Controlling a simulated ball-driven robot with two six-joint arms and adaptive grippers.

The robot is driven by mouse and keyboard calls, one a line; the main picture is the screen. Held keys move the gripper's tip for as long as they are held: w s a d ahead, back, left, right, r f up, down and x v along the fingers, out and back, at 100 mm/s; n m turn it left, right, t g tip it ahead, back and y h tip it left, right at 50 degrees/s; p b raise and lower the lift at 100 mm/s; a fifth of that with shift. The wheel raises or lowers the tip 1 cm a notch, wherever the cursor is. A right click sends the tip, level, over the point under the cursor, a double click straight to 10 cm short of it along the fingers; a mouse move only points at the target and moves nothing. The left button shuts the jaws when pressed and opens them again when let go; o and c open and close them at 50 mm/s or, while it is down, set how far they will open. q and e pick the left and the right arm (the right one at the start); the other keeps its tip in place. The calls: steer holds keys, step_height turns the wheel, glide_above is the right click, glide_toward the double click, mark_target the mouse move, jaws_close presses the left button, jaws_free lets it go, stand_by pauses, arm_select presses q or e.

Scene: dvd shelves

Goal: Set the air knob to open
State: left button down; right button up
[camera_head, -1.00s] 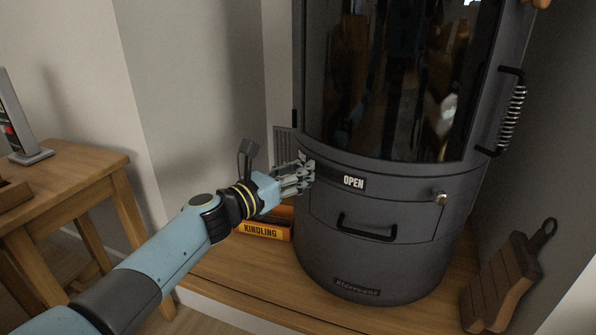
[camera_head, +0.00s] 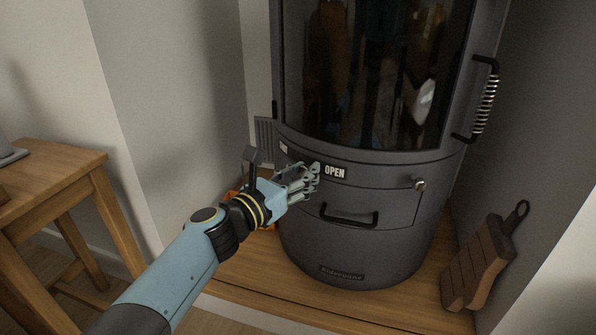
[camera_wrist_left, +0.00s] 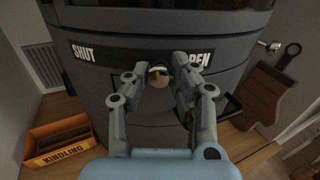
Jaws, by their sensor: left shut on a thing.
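The air knob (camera_wrist_left: 159,76) is a small round knob with a wooden-looking face and a pale rim, on a dark slot strip across the stove front. In the left wrist view it sits between SHUT (camera_wrist_left: 84,52) and OPEN (camera_wrist_left: 201,60), nearer OPEN. My left gripper (camera_head: 312,174) is shut on the knob, its fingers on both sides of it (camera_wrist_left: 157,72). In the head view the fingers hide the knob, just left of the OPEN label (camera_head: 335,172). One finger partly covers OPEN in the wrist view. My right gripper is not in view.
The dark stove (camera_head: 345,255) has a drawer handle (camera_head: 349,217) below the strip and a coiled door handle (camera_head: 486,100) at right. A kindling box (camera_wrist_left: 60,147) stands at its left. A wooden board (camera_head: 477,265) leans at right. A wooden table (camera_head: 60,165) is at left.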

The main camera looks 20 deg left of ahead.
arm_select(q)
steer(key=c, duration=1.1)
jaws_free()
steer(key=shift+s+d, duration=0.2)
steer(key=shift+d, duration=0.1)
steer(key=shift+a, duration=0.1)
steer(key=v, duration=1.2)
steer(key=shift+f, duration=0.15)
